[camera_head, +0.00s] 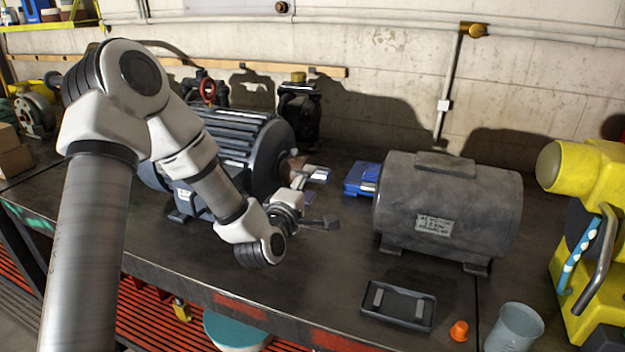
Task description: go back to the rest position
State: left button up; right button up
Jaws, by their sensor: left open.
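My left arm comes in from the left and reaches over the front of the dark workbench (330,270). My left gripper (327,198) is open and empty, between the two motors. A dark blue-grey finned motor (235,140) stands behind my left arm, partly hidden by it; a white tag (184,195) shows low on its side. A grey worn motor (450,200) with a pale tag (434,224) stands to the right, apart from the gripper. My right gripper is not in view.
A black tray (398,306), an orange cap (459,331) and a grey cup (514,328) are at the front right. A yellow machine (590,220) stands at the right edge. A blue item (362,179) lies behind, between the motors. The bench's front middle is clear.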

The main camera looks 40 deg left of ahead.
pick_arm(q)
jog(key=v, duration=0.4)
jog(key=shift+s, duration=0.2)
